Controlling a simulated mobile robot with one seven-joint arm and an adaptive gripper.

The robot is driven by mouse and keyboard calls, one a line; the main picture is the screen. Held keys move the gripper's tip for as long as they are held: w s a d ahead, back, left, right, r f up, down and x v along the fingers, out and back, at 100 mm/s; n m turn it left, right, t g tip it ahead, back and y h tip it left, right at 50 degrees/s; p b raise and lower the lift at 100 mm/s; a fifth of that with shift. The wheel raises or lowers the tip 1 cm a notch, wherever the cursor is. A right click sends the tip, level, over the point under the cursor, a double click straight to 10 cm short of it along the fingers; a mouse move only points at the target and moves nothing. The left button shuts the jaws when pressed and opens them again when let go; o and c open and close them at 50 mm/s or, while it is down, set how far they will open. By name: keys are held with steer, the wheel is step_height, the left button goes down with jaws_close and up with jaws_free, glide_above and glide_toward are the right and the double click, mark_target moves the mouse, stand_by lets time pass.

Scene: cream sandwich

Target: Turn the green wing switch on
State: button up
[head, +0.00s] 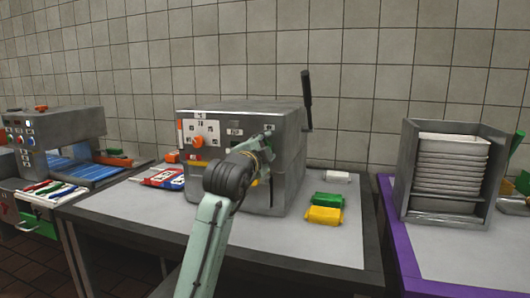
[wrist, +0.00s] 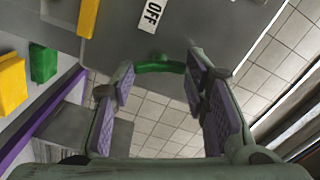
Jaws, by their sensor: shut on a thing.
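The green wing switch (wrist: 160,64) sticks out from the grey machine's panel in the wrist view. A white "OFF" label (wrist: 152,14) is on the panel beside it. My gripper (wrist: 160,76) has its purple-padded fingers at the two ends of the switch's wing and is shut on it. In the head view my gripper (head: 262,150) is at the right part of the front of the grey machine (head: 288,160). There my gripper and arm largely hide the switch, and its exact angle cannot be told.
Yellow (head: 323,216) and green (head: 328,200) packets and a white one (head: 337,177) lie right of the machine. Red and blue packets (head: 165,178) lie left. A black lever (head: 306,98) rises at the machine's right side. A tray rack (head: 453,175) stands on the purple-edged table.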

steer(key=shift+m+b, duration=0.4)
steer(key=shift+m, duration=1.9)
steer(key=o, duration=1.1)
steer(key=shift+o, duration=0.2)
steer(key=v, duration=1.2)
